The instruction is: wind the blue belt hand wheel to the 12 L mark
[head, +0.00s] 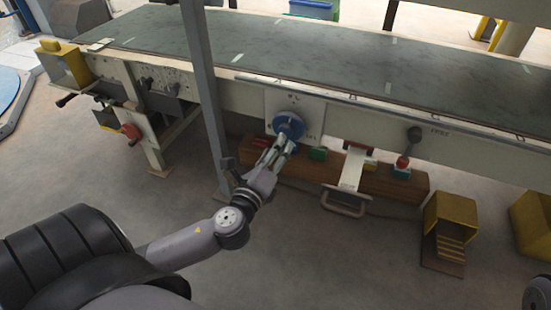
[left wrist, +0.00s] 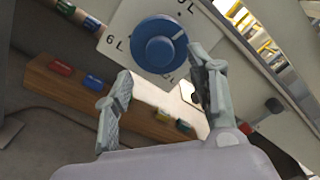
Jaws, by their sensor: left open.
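The blue hand wheel (head: 288,126) sits on a pale plate (head: 307,107) on the side of the conveyor frame. In the left wrist view the blue hand wheel (left wrist: 158,45) has a raised hub and a short pale line at its upper right. The plate (left wrist: 112,46) shows "6 L" left of the wheel and a partly cut label ending in "L" above it; I cannot make out a 12 L mark. My left gripper (head: 278,148) is open just in front of the wheel. Its fingers (left wrist: 160,92) are spread below the wheel's sides and hold nothing.
A long green-grey conveyor belt (head: 330,50) runs above the wheel. A wooden beam (head: 395,183) with small coloured blocks lies below it. A grey post (head: 205,90) stands left of my left gripper. A yellow step box (head: 450,218) stands at the right.

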